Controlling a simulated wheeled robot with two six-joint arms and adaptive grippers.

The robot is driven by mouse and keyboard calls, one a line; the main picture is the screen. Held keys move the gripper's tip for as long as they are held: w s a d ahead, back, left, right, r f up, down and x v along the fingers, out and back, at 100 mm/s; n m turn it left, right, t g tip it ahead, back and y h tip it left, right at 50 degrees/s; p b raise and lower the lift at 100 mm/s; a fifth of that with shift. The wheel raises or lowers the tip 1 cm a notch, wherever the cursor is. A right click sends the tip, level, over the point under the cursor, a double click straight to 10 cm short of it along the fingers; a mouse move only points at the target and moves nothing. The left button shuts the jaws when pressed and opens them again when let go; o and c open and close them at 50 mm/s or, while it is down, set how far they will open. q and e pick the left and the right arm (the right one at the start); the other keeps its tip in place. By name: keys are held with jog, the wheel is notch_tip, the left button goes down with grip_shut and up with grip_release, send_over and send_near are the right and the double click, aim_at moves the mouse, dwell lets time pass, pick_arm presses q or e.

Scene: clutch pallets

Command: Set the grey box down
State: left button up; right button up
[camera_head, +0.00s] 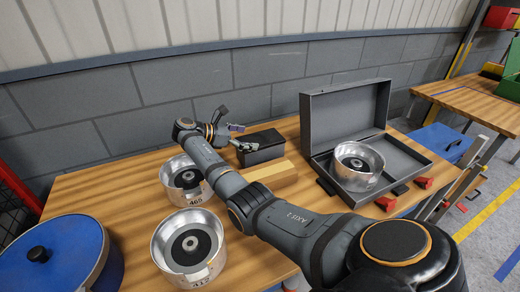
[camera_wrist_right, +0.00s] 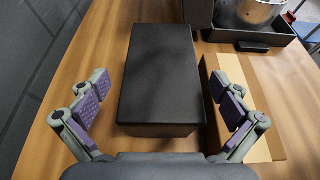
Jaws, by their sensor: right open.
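The dark grey box (camera_head: 264,147) rests on the wooden table in the head view, towards the wall. My right gripper (camera_head: 238,136) is open at its left end. In the right wrist view the box (camera_wrist_right: 158,60) lies flat between the spread fingers of my right gripper (camera_wrist_right: 160,92). A gap shows between each finger and the box's sides, so neither finger appears to touch it. My left gripper is in neither view.
A tan cardboard box (camera_head: 271,177) lies close beside the grey box. An open grey case (camera_head: 345,110) holding a metal clutch drum (camera_head: 358,181) stands to the right. Two more drums (camera_head: 188,270) and a blue lidded pot (camera_head: 85,238) are at the left. Red clips (camera_head: 424,183) lie near the case.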

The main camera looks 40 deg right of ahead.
aim_at(257, 140)
jog(key=x, duration=0.5)
jog(key=shift+s+f+p, duration=0.1)
jog(key=shift+f+p, duration=0.15)
jog(key=shift+p, duration=0.15)
jog(key=shift+a, duration=0.1)
jog(key=c, duration=1.4)
jog(key=shift+r, duration=1.4)
jog(key=shift+c, duration=0.2)
jog(key=s+a+r+p, duration=0.2)
jog(key=s+r+p, duration=0.3)
jog(key=s+p, duration=0.1)
jog(key=s+a+r+p, duration=0.2)
jog(key=s+r+p, duration=0.3)
jog(key=s+p, duration=0.2)
jog(key=shift+a+r+p, duration=0.15)
jog(key=shift+a+p, duration=0.2)
